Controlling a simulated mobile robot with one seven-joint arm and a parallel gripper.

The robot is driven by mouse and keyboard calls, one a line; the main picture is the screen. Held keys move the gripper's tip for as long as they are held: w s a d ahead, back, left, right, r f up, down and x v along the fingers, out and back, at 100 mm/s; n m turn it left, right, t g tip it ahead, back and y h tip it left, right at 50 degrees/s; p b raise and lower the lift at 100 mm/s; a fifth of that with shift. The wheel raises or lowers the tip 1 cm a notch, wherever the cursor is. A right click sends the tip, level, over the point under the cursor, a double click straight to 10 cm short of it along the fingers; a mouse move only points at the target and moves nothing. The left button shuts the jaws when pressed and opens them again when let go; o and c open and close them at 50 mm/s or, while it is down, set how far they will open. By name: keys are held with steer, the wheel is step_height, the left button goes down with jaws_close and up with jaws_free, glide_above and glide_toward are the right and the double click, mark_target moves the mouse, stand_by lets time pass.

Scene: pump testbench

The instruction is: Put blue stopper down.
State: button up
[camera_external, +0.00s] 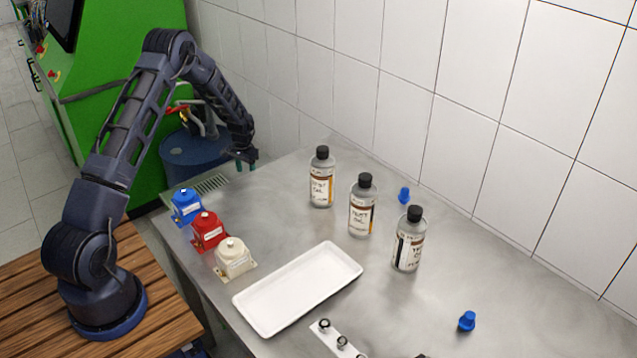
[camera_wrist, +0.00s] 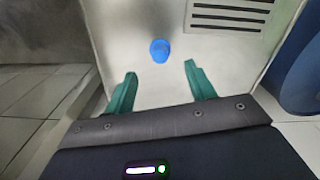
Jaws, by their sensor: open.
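My gripper (camera_external: 245,166) is open and empty, above the far left corner of the metal table. Its two green fingers stand apart in the wrist view (camera_wrist: 154,88). A blue stopper (camera_wrist: 160,50) is on the table surface beyond the fingertips, roughly between their lines and apart from both. I cannot make out this stopper in the external view. Two other blue stoppers show there: one (camera_external: 404,195) behind the bottles near the wall, and one (camera_external: 467,321) at the front right. Both stand on the table.
Three labelled bottles (camera_external: 321,178) stand mid-table. Blue (camera_external: 187,206), red (camera_external: 208,231) and white (camera_external: 234,258) housings line the left edge near a slotted vent (camera_wrist: 229,14). An empty white tray (camera_external: 244,299) lies in front. A blue barrel (camera_external: 190,160) stands beyond the table. The right side has free room.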

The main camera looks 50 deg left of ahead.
steer(key=s+d+r, duration=0.1)
steer(key=d+r, duration=0.4)
steer(key=r, duration=0.6)
steer(key=d+r, duration=0.5)
steer(key=r, duration=0.7)
steer(key=s+d+r+m+t, duration=0.1)
steer(key=s+d+r, duration=0.3)
steer(key=d+r, duration=0.25)
steer(key=s+d+r+t, duration=0.1)
steer(key=s+d+r, duration=0.35)
steer(key=r, duration=0.35)
steer(key=s+d+r, duration=0.7)
steer(key=s+d+r+m+t, duration=0.1)
steer(key=s+d, duration=0.4)
steer(key=s, duration=0.8)
steer(key=s+d+r+m+t, duration=0.1)
steer(key=s+d, duration=0.5)
steer(key=s, duration=0.6)
steer(key=shift+s+d+r+t, duration=0.2)
steer(key=shift+s+r+t, duration=0.15)
steer(key=shift+r, duration=0.5)
